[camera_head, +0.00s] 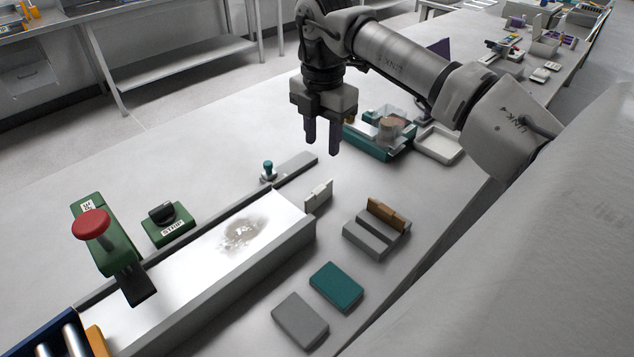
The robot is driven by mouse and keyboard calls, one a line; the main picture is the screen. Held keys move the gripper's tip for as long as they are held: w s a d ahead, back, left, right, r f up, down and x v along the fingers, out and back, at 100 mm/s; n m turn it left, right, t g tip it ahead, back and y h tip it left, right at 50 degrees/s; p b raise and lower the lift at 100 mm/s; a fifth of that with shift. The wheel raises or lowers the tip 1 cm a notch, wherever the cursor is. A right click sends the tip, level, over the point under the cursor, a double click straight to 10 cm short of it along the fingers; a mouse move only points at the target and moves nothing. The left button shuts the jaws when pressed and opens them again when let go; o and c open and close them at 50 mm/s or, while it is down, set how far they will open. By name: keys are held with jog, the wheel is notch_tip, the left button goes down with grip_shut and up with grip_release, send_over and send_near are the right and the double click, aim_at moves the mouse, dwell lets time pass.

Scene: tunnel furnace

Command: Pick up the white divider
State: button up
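The white divider (319,195) is a small upright plate on the table, just beyond the right end of the furnace channel. My gripper (322,148) points down above the table, higher in the picture than the divider and apart from it. Its two dark fingers are spread with a gap between them, and nothing shows between them.
The long furnace channel (180,314) has a bright bed with a brown-grey patch. Near it are a grey block with an orange-brown divider (388,214), a teal block (336,286), a grey block (300,320), a teal-knobbed slide (268,171) and a teal tray (366,141).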

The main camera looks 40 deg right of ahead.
aim_at(321, 187)
notch_tip(321, 187, down, 12)
jog(key=b, duration=0.5)
jog(key=shift+a+r+b, duration=0.1)
jog(key=shift+r+b, duration=0.05)
jog(key=shift+b, duration=0.2)
jog(key=shift+r, duration=0.1)
grip_shut()
